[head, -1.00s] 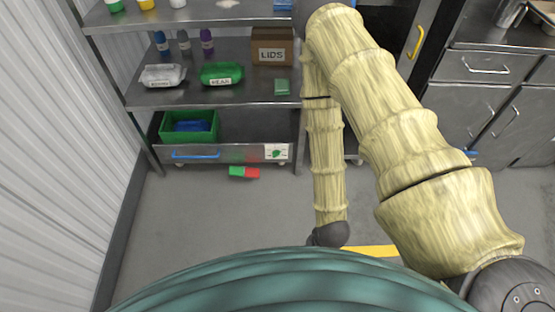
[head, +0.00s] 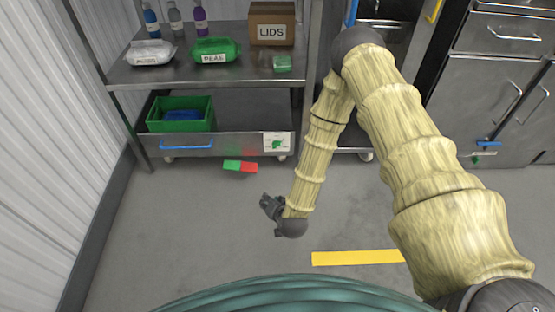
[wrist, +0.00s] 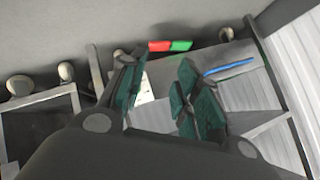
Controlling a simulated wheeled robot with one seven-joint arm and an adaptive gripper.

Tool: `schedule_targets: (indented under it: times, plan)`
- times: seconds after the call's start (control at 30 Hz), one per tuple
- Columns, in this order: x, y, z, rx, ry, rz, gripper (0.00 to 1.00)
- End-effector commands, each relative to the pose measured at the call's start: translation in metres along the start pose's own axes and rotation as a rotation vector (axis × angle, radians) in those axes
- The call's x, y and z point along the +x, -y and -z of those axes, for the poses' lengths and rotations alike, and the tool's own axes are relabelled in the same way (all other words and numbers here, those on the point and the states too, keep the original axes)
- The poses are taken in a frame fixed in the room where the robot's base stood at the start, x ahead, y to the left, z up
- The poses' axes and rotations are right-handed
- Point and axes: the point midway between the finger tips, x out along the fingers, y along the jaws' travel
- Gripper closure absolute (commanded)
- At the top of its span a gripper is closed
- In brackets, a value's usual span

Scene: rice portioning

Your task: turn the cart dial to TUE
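No dial and no TUE mark can be made out in either view. My gripper (head: 272,207) hangs low over the grey floor in the head view, in front of the metal shelf unit (head: 210,146). In the wrist view my gripper (wrist: 163,64) shows its two green-padded fingers spread apart with nothing between them. A white card with a green picture (head: 277,142) is on the right of the unit's lower front; it is partly hidden behind a finger in the wrist view.
A green-and-red block (head: 240,166) lies on the floor before the unit. A green bin (head: 180,114) sits on the bottom shelf. A peas bag (head: 215,48) and a LIDS box (head: 271,23) are above. Steel cabinets (head: 488,90) stand right. Floor around the yellow stripe (head: 357,257) is clear.

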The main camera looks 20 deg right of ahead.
Motion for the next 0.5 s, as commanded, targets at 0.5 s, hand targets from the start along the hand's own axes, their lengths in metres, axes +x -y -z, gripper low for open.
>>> schedule_targets:
  times: [0.5]
  plan:
    - [0.137,-0.019,0.052,0.265,-0.4,0.151,0.68]
